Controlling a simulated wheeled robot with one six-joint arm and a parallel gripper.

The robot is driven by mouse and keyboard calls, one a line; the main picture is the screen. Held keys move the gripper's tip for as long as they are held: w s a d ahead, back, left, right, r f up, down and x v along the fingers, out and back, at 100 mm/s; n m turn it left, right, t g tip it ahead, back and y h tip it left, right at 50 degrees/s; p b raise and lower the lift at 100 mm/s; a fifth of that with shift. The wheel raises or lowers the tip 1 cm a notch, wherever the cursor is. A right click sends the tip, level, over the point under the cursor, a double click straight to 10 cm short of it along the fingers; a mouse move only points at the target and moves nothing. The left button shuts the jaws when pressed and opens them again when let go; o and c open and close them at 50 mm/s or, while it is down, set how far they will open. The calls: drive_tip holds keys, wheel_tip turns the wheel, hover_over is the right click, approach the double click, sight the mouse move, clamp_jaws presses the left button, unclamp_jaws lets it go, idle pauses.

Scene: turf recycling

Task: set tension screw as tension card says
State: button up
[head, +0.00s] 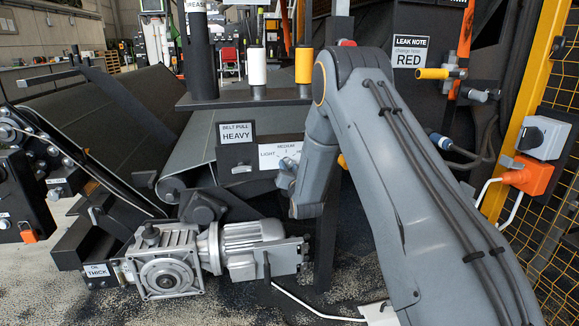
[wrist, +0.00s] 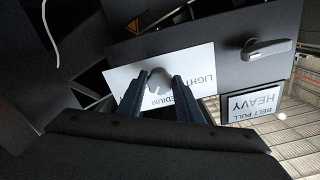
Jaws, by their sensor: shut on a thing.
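The tension card (head: 237,132) reads "BELT PULL HEAVY"; it also shows upside down in the wrist view (wrist: 252,103). Below and right of it is a white scale plate (head: 268,152) marked LIGHT, MEDIUM and a partly covered third word starting with H. The plate also shows upside down in the wrist view (wrist: 200,58). My gripper (wrist: 161,79) is at the plate, shut on a small grey piece (wrist: 157,73), apparently the tension screw. The fingers hide most of it, so its setting cannot be read. In the head view my arm covers the plate's right end.
A shelf (head: 225,101) with a white (head: 258,68) and a yellow cylinder (head: 303,66) is above. A grey gearmotor (head: 245,245) lies below. Yellow mesh fencing (head: 550,230) stands at right. A note (head: 410,52) reads "LEAK NOTE RED".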

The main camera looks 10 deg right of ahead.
drive_tip(key=shift+m+p, duration=0.7)
drive_tip(key=shift+m, duration=1.6)
drive_tip(key=o, duration=1)
drive_tip(key=shift+o, duration=0.2)
drive_tip(key=shift+s, duration=0.1)
drive_tip(key=s+p, duration=0.1)
drive_tip(key=s, duration=0.6)
drive_tip(key=shift+s+p, duration=0.35)
drive_tip(key=shift+a, duration=0.1)
